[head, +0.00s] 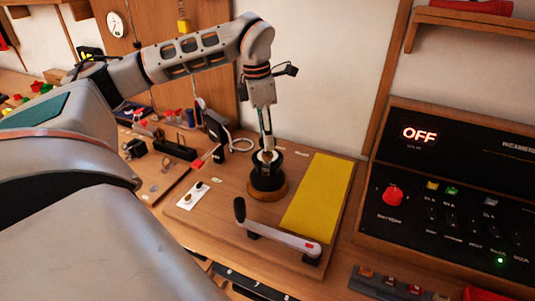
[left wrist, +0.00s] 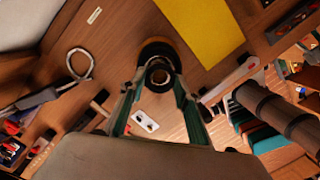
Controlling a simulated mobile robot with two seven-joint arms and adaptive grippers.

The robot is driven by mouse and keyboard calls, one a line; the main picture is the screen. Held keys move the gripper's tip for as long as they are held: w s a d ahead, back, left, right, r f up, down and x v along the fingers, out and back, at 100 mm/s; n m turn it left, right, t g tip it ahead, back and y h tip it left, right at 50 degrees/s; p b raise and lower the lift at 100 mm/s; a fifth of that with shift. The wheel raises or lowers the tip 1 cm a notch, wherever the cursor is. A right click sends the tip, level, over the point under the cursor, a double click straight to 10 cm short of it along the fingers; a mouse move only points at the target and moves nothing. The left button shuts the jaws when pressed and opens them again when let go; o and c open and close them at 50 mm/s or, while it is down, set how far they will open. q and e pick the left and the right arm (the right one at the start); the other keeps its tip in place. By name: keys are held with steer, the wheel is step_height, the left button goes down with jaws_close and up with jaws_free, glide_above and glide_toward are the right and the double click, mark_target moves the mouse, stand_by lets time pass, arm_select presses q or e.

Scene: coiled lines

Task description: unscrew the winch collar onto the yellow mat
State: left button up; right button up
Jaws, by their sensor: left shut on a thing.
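The winch (head: 267,185), a dark drum on a round wooden base, stands on the wooden board left of the yellow mat (head: 318,200). My left gripper (head: 267,156) points down from above and is shut on the winch collar at the top of the winch. In the left wrist view the collar (left wrist: 158,75) shows as a small ring between the fingertips, over the dark winch (left wrist: 158,50). The fingers partly hide the collar. The yellow mat (left wrist: 203,28) is bare. My right gripper is not in view.
A crank handle (head: 280,240) lies along the front of the board. A white plate (head: 199,194) with two dark studs is at left. A black control panel (head: 455,190) reading OFF stands at right. A coiled line (left wrist: 80,65) lies near the winch.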

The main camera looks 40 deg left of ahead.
arm_select(q)
steer(key=shift+r, duration=1.75)
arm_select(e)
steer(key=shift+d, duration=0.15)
arm_select(q)
steer(key=shift+d, duration=0.25)
steer(key=d+b, duration=0.6)
steer(key=d, duration=0.3)
steer(key=n+b, duration=0.1)
steer(key=b, duration=0.4)
glide_above(310, 220)
steer(key=shift+n, duration=0.3)
steer(key=f+b, duration=0.1)
steer(key=f, duration=0.6)
steer(key=f+b, duration=0.1)
steer(key=f, duration=0.6)
steer(key=shift+s+a+f+b, duration=0.1)
steer(key=shift+s+f+b, duration=0.1)
steer(key=shift+f+b, duration=0.1)
steer(key=shift+f, duration=0.35)
step_height(310, 220, down, 4)
steer(key=shift+f+b, duration=0.1)
steer(key=shift+b, duration=0.3)
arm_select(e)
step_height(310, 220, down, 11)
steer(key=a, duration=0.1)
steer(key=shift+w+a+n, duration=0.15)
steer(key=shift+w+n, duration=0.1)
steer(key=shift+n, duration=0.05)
